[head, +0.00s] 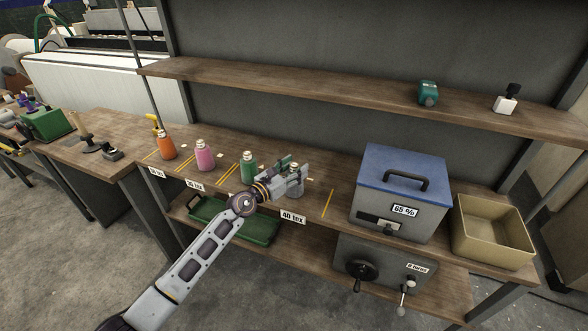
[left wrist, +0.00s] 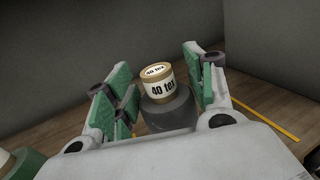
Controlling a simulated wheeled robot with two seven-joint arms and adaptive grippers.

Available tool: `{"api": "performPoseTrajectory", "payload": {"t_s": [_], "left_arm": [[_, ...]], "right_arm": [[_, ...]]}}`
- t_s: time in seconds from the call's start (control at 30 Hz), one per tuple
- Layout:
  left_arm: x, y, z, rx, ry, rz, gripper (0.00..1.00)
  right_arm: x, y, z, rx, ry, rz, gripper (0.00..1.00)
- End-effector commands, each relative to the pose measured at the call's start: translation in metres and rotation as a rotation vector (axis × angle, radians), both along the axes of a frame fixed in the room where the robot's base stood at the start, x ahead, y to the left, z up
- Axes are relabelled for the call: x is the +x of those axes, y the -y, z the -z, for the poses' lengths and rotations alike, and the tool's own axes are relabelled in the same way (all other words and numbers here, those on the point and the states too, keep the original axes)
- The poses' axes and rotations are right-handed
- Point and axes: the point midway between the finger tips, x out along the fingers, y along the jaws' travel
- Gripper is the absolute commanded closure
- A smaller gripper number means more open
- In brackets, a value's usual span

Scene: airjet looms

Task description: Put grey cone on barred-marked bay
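The grey cone (head: 296,188) stands upright on the workbench behind the "40 tex" plate (head: 292,217). In the left wrist view the grey cone (left wrist: 168,108) has a tan top printed "40 tex". My left gripper (head: 287,176) is at the cone, and its open fingers (left wrist: 163,92) stand on both sides of it. A gap shows on the left side; contact on the right I cannot tell. My right gripper is not in view.
Green (head: 249,170), pink (head: 205,157) and orange (head: 166,146) cones stand to the left. A blue-lidded "65 %" box (head: 402,185) and a tan bin (head: 492,232) stand to the right. A shelf (head: 330,95) runs above. Bench space right of the grey cone is clear.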

Motion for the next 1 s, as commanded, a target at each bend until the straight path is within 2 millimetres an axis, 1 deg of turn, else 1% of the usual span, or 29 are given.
{"api": "performPoseTrajectory", "payload": {"t_s": [0.03,0.1,0.6,0.77,1.0], "left_arm": [[0.000,0.000,0.000,0.000,0.000,0.000,0.35],[0.000,0.000,0.000,0.000,0.000,0.000,0.29],[0.000,0.000,-0.004,0.000,0.000,0.000,0.29],[-0.008,-0.007,-0.003,0.000,0.000,0.000,0.29],[-0.027,-0.023,-0.002,0.002,-0.001,0.000,0.29]], "right_arm": [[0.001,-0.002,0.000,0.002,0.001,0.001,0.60],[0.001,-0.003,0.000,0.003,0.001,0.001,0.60],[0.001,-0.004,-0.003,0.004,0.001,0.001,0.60],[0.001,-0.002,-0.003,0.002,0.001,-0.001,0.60],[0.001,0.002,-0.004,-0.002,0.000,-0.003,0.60]]}}
